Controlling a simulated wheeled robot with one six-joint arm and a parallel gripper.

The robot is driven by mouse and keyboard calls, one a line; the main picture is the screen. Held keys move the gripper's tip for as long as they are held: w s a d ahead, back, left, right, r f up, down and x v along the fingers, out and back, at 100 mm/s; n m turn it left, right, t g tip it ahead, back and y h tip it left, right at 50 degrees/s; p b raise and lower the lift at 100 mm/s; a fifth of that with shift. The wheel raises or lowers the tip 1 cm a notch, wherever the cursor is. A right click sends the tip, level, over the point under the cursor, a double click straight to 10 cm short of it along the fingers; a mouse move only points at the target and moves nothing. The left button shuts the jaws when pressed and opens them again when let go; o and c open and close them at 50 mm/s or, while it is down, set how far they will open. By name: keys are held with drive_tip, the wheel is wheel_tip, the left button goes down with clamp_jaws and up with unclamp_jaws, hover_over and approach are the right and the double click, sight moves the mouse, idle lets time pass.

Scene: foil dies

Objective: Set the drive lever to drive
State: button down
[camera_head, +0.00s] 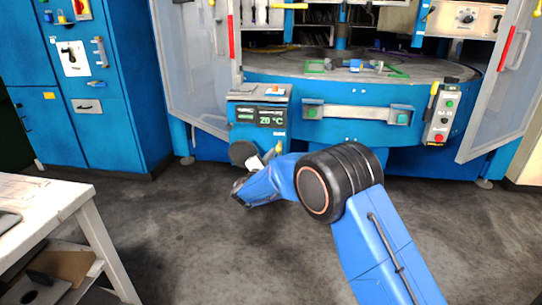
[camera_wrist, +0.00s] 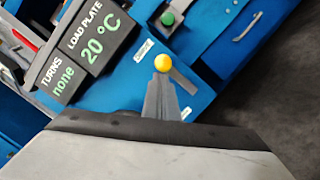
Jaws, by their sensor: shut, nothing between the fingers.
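The labels are too small to read. In the head view its yellow knob (camera_head: 279,147) shows on the blue console front, just beyond my wrist. My gripper (camera_wrist: 162,82) is shut and empty, its grey fingers pointing at the knob from below in the wrist view. The fingertips overlap the lever's lower part in the picture, so I cannot tell whether they touch it.
A display (camera_wrist: 82,48) beside the lever reads "TURNS none" and "LOAD PLATE 20 °C". A green button (camera_wrist: 168,18) sits above it. A round machine table (camera_head: 440,75) stands behind, between open door panels. A white bench (camera_head: 45,205) is at left. Grey floor lies clear between.

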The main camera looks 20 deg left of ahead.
drive_tip(key=s+a+f, duration=0.3)
drive_tip(key=s, duration=0.7)
drive_tip(key=shift+s+a, duration=0.15)
drive_tip(key=shift+s, duration=0.25)
drive_tip(key=shift+r, duration=0.1)
idle(0.3)
